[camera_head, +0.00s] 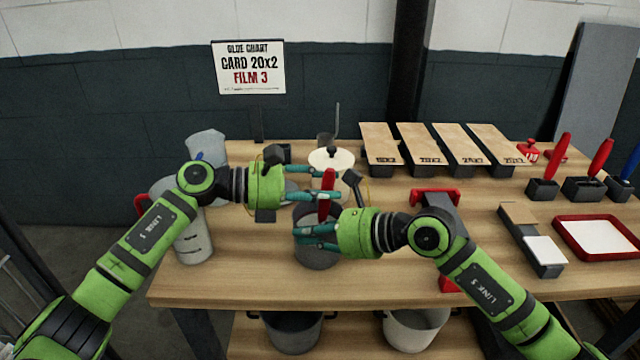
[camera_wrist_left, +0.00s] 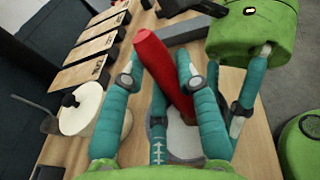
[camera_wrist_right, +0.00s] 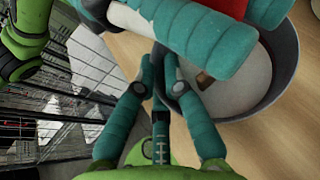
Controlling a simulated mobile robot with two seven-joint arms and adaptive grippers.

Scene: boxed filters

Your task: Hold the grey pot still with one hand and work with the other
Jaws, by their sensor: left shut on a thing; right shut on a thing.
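The grey pot (camera_head: 318,254) stands on the wooden table near its front edge. My right gripper (camera_head: 316,236) is shut on the pot's wall at the rim; its fingers also show in the right wrist view (camera_wrist_right: 158,75). My left gripper (camera_head: 328,184) is above the pot, shut on an upright red handle (camera_head: 327,188). The red handle also shows in the left wrist view (camera_wrist_left: 160,68), slightly tilted. Its lower end goes down into the pot. In the right wrist view the pot (camera_wrist_right: 286,70) holds pale contents, with a small brown piece in them. My fingers hide part of the pot.
A sign (camera_head: 248,68) reads "Glue chart, card 20x2, film 3". A white-lidded pot (camera_head: 332,159) stands behind, jugs (camera_head: 192,235) at left. At right are a red clamp-like stand (camera_head: 436,196), red-handled tools (camera_head: 560,155) and a red tray (camera_head: 578,253). Boards (camera_head: 420,142) line the back.

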